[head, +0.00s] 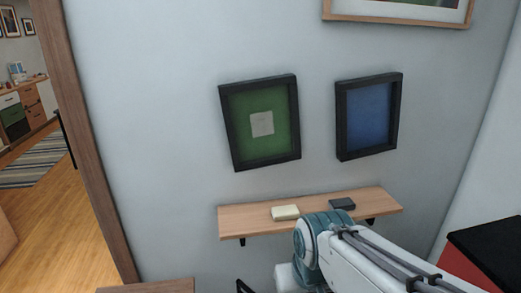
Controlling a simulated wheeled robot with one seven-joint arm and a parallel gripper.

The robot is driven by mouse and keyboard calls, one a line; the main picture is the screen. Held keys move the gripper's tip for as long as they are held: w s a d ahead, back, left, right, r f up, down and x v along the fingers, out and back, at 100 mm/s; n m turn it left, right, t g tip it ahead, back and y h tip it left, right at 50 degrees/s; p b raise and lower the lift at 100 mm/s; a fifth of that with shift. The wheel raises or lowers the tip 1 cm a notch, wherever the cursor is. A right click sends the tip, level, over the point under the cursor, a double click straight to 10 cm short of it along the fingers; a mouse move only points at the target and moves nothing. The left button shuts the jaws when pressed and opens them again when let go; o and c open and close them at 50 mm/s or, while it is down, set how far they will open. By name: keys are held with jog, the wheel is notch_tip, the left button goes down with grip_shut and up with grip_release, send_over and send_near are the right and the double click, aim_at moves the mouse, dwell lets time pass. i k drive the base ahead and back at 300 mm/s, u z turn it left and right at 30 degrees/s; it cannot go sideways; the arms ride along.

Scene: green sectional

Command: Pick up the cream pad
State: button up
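The cream pad (285,212) is a small pale block lying flat on a wooden wall shelf (240,220), left of the shelf's middle. My arm reaches in from the lower right, and its teal and white joint shows just below and right of the pad. My gripper is not visible in the head view, so its place and opening cannot be seen.
A dark grey block (342,203) lies on the same shelf to the right of the pad. Two black frames, green (278,128) and blue (368,115), hang above. A wooden surface (150,286) is at the lower left, a black-topped red piece (490,255) at the right.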

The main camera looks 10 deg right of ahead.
aim_at(291, 212)
jog(key=u, duration=0.5)
jog(key=k, duration=0.55)
jog(key=u, duration=0.55)
jog(key=i, duration=0.65)
jog(key=z, duration=1.15)
jog(key=i, duration=0.95)
jog(key=z, duration=1.05)
